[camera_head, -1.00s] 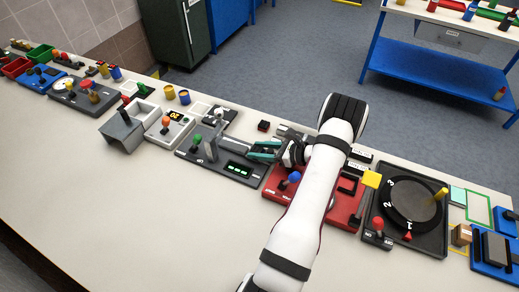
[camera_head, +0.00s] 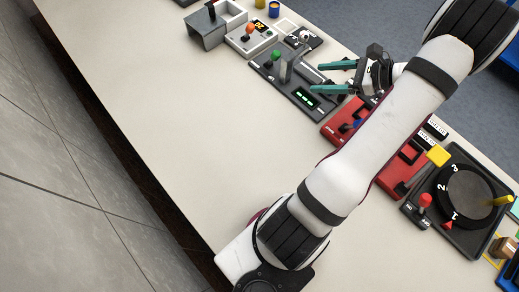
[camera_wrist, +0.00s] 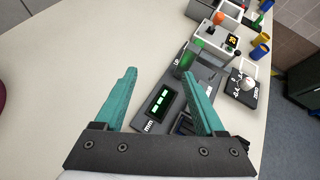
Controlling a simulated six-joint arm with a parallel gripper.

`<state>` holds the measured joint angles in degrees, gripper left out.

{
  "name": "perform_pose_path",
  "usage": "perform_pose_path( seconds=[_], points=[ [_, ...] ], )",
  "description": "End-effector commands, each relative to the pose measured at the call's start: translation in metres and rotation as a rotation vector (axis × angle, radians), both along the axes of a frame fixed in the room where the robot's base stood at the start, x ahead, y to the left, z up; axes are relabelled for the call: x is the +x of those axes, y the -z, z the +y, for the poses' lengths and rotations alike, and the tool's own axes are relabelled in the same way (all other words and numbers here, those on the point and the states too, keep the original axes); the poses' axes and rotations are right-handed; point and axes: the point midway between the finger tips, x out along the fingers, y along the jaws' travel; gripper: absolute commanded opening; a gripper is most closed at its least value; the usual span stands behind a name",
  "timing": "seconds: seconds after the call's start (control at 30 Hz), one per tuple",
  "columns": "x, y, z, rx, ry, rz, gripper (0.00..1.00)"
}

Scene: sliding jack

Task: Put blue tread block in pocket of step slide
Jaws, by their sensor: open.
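My gripper (camera_head: 316,77) is open, its two teal fingers apart with nothing between them. It is above the dark panel (camera_head: 300,92), which has a green knob, an upright grey piece and a lit green display. In the wrist view, the gripper (camera_wrist: 159,73) spans this panel's display (camera_wrist: 160,101); the right finger covers part of the panel. I cannot pick out a blue tread block for certain. A small blue part (camera_head: 357,124) shows on the red panel (camera_head: 338,131), partly behind my arm. I cannot tell which fixture is the step slide, and no pocket for the block is clearly visible.
A grey bin (camera_head: 207,31) and a white box with an orange knob (camera_head: 250,37) stand left of the dark panel. A black turntable (camera_head: 470,195) and a red-knobbed lever (camera_head: 425,200) are at right. The pale front table area is clear.

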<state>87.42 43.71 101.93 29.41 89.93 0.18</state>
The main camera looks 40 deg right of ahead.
Motion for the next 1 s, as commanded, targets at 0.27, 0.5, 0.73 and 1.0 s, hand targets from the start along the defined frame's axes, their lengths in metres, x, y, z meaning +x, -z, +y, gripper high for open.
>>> perform_pose_path(
  seconds=[0.27,0.5,0.73,1.0],
  points=[
    [0.032,-0.098,0.303,-0.588,-1.251,0.123,0.72],
    [-0.059,-0.094,0.368,-1.056,-1.848,-0.005,0.72],
    [-0.068,-0.091,0.369,-1.110,-1.903,-0.027,0.72],
    [-0.067,-0.092,0.369,-1.108,-1.899,-0.027,0.72]
  ],
)
